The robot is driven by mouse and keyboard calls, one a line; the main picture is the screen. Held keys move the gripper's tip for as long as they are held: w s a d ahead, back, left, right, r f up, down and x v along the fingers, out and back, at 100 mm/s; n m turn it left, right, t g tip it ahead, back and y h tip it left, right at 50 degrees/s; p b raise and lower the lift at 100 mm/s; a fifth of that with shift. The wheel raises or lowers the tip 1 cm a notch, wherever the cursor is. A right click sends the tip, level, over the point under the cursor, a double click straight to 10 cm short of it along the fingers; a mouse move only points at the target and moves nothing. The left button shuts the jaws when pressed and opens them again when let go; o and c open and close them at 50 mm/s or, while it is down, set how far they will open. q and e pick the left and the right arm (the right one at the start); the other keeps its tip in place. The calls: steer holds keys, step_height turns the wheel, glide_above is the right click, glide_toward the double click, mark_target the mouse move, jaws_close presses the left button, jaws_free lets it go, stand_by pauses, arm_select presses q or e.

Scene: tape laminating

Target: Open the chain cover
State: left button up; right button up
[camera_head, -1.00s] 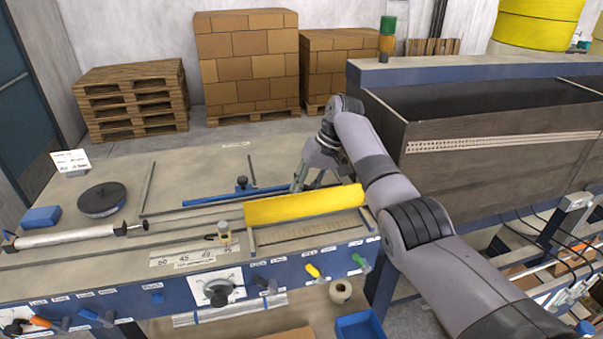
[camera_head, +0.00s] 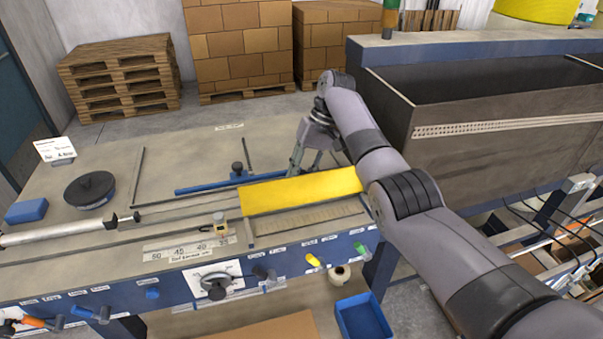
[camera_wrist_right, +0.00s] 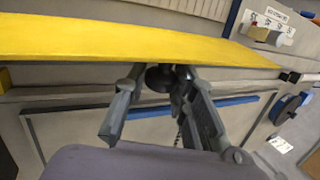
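The yellow chain cover (camera_head: 300,192) is a long plate on the right part of the workbench. It is raised along its front side, and a brown toothed strip (camera_head: 310,220) shows in front of it. My right gripper (camera_head: 308,166) is behind the cover, on its far side, its fingertips partly hidden by it. In the right wrist view, the cover (camera_wrist_right: 130,42) crosses the top. The two fingers of my right gripper (camera_wrist_right: 160,75) stand apart with nothing held between them, tips close to the cover's lower edge; contact is unclear. My left gripper is not in view.
A blue bar with a black knob (camera_head: 237,170) lies behind the cover at left. A black disc (camera_head: 90,188) and blue block (camera_head: 26,211) are further left. A deep dark bin (camera_head: 500,150) stands right of the bench.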

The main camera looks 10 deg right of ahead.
steer(key=o, duration=0.4)
steer(key=shift+w+f, duration=0.1)
steer(key=shift+c, duration=0.2)
steer(key=s+v, duration=0.1)
steer(key=v, duration=0.6)
steer(key=shift+w+r, duration=0.3)
steer(key=shift+w, duration=0.2)
steer(key=shift+d, duration=0.1)
